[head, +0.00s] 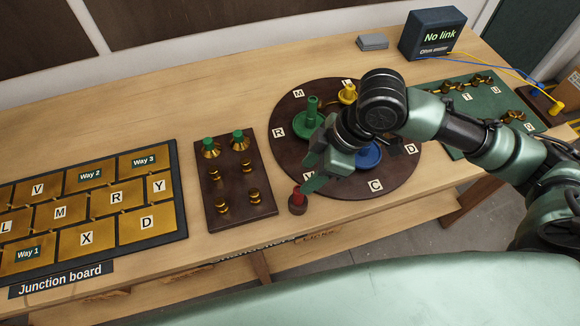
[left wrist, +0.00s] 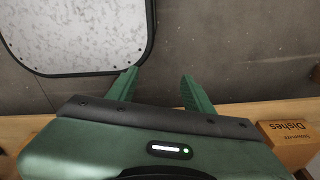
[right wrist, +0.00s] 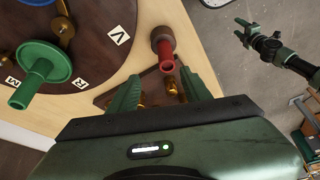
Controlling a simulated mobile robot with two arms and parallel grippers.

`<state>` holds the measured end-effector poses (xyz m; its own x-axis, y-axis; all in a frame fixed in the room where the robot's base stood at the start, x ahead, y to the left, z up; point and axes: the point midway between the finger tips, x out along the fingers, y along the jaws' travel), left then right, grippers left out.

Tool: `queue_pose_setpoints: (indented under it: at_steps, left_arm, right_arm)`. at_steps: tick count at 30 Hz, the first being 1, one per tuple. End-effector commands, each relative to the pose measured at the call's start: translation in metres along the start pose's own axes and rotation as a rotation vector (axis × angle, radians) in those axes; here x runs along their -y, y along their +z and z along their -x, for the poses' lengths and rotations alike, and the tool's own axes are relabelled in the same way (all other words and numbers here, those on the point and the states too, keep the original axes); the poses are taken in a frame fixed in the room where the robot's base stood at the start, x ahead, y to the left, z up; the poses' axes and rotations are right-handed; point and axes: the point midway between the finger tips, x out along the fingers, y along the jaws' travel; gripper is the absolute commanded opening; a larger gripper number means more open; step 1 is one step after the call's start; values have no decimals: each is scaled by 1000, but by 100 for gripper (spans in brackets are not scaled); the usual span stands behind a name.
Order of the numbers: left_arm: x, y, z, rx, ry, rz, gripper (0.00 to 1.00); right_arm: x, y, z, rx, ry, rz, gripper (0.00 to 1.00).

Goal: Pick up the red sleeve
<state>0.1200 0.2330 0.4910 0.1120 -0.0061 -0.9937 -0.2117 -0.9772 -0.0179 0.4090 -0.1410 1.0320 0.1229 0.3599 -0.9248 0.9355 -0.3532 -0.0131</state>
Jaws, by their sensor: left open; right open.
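The red sleeve (head: 298,198) is a small red tube on a wider dark red base. It stands upright on the wooden table near its front edge, between the brown peg board and the round turntable. My right gripper (head: 316,168) is open and empty, just beside and above the sleeve. In the right wrist view the sleeve (right wrist: 167,55) shows just beyond the open fingertips (right wrist: 160,76), apart from both, slightly nearer the right one. My left gripper (left wrist: 158,76) is open and empty in the left wrist view, away from the sleeve.
The turntable (head: 283,160) holds green, yellow and blue sleeves close to my right arm. The brown peg board (head: 220,190) has brass posts, two green-capped. The junction board (head: 100,265) is at left. The ohm meter (head: 432,35) reads "No link". The table's back left is clear.

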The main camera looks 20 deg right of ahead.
Motion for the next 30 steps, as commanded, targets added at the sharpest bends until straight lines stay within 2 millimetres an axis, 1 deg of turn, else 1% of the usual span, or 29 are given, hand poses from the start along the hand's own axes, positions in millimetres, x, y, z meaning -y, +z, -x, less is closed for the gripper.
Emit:
queue_pose_setpoints:
  at_steps: [2, 4, 5, 10, 12, 13, 16, 19, 21, 23, 25, 27, 28, 29, 30]
  left_arm:
    - [2, -8, 0, -10, -2, 0, 51]
    - [1, -5, 1, -6, -1, 0, 51]
    - [0, 0, 2, 0, 0, 0, 51]
    - [-7, 40, 10, 58, 8, -1, 51]
    - [-9, 51, 15, 75, 11, -2, 51]
    - [-9, 53, 18, 78, 11, -2, 51]
    - [-9, 50, 22, 74, 11, -2, 51]
    - [-6, 33, 21, 50, 8, -2, 51]
    - [-4, 18, 21, 28, 5, -2, 51]
    - [-3, 9, 20, 14, 4, -2, 51]
    - [-2, 6, 20, 10, 3, -2, 51]
    - [-2, 8, 20, 13, 3, -2, 51]
    - [-2, 10, 20, 16, 4, -2, 51]
    - [-3, 12, 20, 19, 4, -2, 51]
    - [-3, 15, 20, 24, 5, -2, 51]
  right_arm:
    - [0, 1, -2, 3, -4, 0, 48]
    - [0, 1, -8, 4, -7, 0, 48]
    - [1, 1, -12, 4, -8, 0, 48]
    - [1, 1, -30, 4, -7, -2, 48]
    - [1, 2, -39, 4, -7, -2, 48]
    - [2, 2, -43, 4, -8, -1, 48]
    - [1, 3, -60, 4, -6, -2, 48]
    - [1, 3, -71, 3, -5, -1, 48]
    - [1, 4, -75, 4, -4, 1, 48]
    - [1, 4, -77, 3, -3, 1, 48]
    - [1, 4, -77, 3, -2, 2, 48]
    - [1, 4, -77, 3, -2, 2, 48]
    - [1, 4, -77, 3, -2, 2, 46]
    - [1, 4, -77, 3, -2, 1, 37]
    - [0, 4, -77, 3, -2, 1, 26]
